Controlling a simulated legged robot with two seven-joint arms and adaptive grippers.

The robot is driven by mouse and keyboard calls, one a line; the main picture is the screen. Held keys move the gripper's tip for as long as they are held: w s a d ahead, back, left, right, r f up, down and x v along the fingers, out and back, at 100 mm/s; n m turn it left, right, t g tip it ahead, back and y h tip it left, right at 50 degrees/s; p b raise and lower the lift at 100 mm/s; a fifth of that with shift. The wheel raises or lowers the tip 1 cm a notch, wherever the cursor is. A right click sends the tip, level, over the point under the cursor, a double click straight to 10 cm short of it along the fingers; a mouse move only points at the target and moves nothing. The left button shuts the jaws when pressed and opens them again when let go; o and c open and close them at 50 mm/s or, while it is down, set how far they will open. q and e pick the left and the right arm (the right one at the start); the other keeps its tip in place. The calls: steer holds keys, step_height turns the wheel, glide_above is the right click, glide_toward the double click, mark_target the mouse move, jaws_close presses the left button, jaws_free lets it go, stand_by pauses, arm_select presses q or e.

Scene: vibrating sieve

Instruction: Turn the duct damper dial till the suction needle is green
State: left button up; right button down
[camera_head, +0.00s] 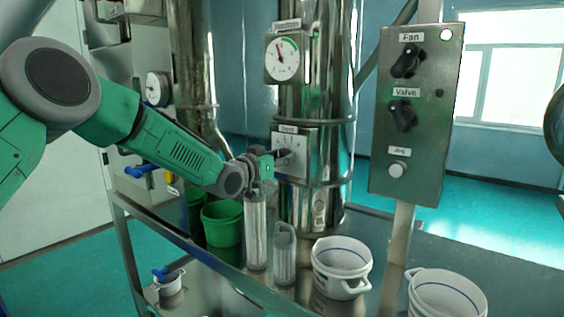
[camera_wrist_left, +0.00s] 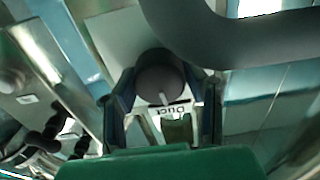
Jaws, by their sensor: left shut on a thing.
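The duct damper dial is a dark knob on a pale plate (camera_head: 296,160) labelled "Duct", fixed to the shiny steel duct. The suction gauge (camera_head: 282,60) sits above it on the same duct. Its needle points up and left, and a green arc lies at the upper right of its face; the needle looks outside the green. My left gripper (camera_head: 272,163) reaches the dial from the left and is shut on it. In the left wrist view the round dark dial (camera_wrist_left: 160,78) sits between the two fingers, with the Duct label beside it. My right gripper is not in view.
A control box (camera_head: 422,115) with Fan and Valve knobs and a Jog button stands to the right. Another gauge (camera_head: 157,89) and a blue-handled valve (camera_head: 142,171) are at left. Below are a green bucket (camera_head: 222,224), clear cylinders (camera_head: 256,232) and white pots (camera_head: 341,258).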

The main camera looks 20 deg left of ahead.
arm_select(q)
steer(key=shift+f+m+b, duration=0.1)
steer(key=shift+m+b, duration=1.35)
steer(key=shift+m, duration=0.65)
steer(key=o, duration=1.1)
steer(key=shift+s+a, duration=0.1)
steer(key=shift+s, duration=0.25)
steer(key=v, duration=1.1)
steer(key=shift+s+a, duration=0.1)
steer(key=shift+s, duration=0.05)
